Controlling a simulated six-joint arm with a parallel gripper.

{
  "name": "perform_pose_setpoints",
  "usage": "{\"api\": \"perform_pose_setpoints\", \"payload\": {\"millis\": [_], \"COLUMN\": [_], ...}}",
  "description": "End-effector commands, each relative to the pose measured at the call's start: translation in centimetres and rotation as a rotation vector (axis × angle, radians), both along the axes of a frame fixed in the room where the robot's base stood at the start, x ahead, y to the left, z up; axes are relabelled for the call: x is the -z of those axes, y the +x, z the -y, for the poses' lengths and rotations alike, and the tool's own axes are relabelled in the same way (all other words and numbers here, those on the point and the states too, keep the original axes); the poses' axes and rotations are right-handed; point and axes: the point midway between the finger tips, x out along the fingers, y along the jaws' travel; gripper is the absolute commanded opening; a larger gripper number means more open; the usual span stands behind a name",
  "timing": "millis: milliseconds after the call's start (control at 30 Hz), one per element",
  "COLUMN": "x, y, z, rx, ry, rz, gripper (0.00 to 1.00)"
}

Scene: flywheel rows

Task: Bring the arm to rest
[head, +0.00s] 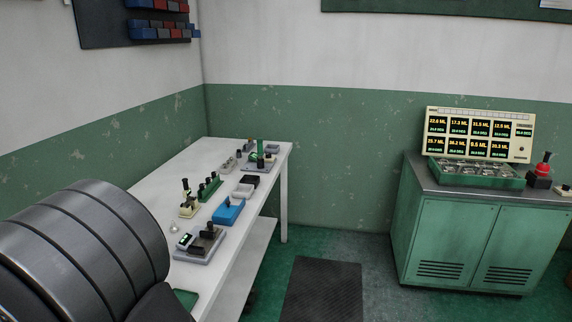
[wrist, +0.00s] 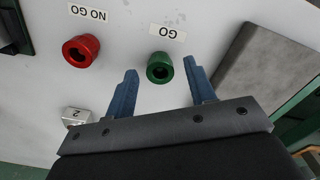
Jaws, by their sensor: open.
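My gripper (wrist: 161,82) shows in the wrist view with its two blue fingers spread apart. It is open. A green ring-shaped part (wrist: 160,68) beside the label "GO" appears between the fingers, with visible gaps on both sides. I cannot tell how far the fingertips are from it. The gripper does not show in the head view.
A red ring-shaped part (wrist: 81,50) sits by a "NO GO" label, near a small block marked 2 (wrist: 77,115). A grey slab (wrist: 265,75) lies at right. In the head view, a white table (head: 228,257) holds several small fixtures; a green cabinet (head: 470,240) stands right.

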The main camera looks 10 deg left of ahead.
Motion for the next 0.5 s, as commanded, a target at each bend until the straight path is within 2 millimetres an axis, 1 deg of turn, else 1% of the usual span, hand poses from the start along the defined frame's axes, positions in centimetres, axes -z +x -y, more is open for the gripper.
{"api": "perform_pose_setpoints", "payload": {"millis": [33, 500], "x": [-1.2, -10.5], "y": [0.0, 0.0], "z": [-0.2, -0.2], "rx": [0.000, 0.000], "ry": [0.009, 0.009], "rz": [0.000, 0.000], "gripper": [0.50, 0.50]}}
